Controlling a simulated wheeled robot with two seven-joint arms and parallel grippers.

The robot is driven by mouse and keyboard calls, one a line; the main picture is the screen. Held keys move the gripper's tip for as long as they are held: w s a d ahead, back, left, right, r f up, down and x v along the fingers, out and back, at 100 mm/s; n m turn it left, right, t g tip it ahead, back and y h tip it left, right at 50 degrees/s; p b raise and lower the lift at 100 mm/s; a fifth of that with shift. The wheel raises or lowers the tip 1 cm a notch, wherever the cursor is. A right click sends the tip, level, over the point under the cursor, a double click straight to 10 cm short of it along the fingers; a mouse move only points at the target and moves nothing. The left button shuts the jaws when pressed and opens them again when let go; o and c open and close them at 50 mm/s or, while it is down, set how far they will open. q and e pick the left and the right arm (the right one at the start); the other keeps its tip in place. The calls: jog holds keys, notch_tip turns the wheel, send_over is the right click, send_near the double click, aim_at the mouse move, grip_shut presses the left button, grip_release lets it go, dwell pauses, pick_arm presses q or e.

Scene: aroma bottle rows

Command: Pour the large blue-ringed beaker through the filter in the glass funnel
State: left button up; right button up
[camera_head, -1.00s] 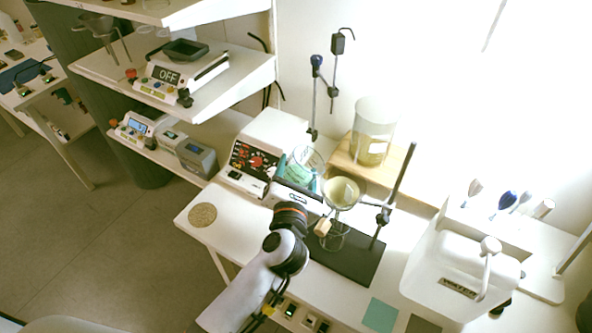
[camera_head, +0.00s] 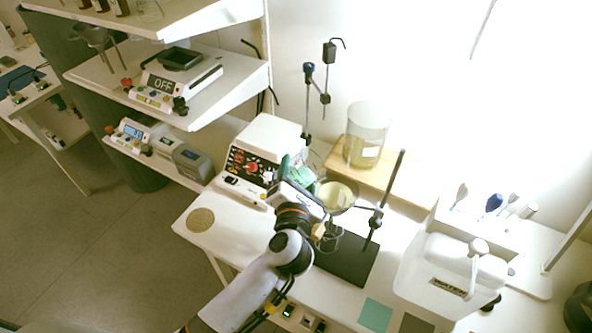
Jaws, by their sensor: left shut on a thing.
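My left gripper (camera_head: 297,191) is shut on a clear glass beaker with teal-green on it (camera_head: 299,174). I take it for the blue-ringed beaker; the gripper partly hides it. The beaker is tilted, close to the left rim of the glass funnel. The funnel (camera_head: 326,206) holds a pale cream filter (camera_head: 337,193) and hangs at a stand with a dark upright rod (camera_head: 387,195) and black base (camera_head: 345,260). A clear glass vessel (camera_head: 331,240) is under the funnel, partly hidden by my arm. I cannot tell whether liquid is flowing. My right gripper is not in view.
A large glass vessel (camera_head: 366,130) with yellowish content stands on a wooden block (camera_head: 388,178) behind the funnel. A white device with red knobs (camera_head: 262,147) is behind my gripper. A round cork mat (camera_head: 200,219) lies at the left table edge.

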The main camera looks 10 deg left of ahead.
pick_arm(q)
jog(key=shift+f+m, duration=0.3)
jog(key=shift+m, duration=0.7)
jog(key=shift+r+m+y+p, duration=0.3)
jog(key=shift+m+p, duration=0.3)
jog(key=shift+p, duration=0.15)
jog(key=shift+r+p, duration=0.1)
jog(key=shift+p, duration=0.65)
jog(key=shift+d+f+m+p, duration=0.1)
jog(key=shift+f+m+p, duration=0.2)
jog(key=shift+m+p, duration=0.8)
dwell(2.6)
jog(key=shift+d+r+p, duration=0.1)
jog(key=shift+d+p, duration=0.15)
jog(key=shift+p, duration=0.45)
dwell(1.1)
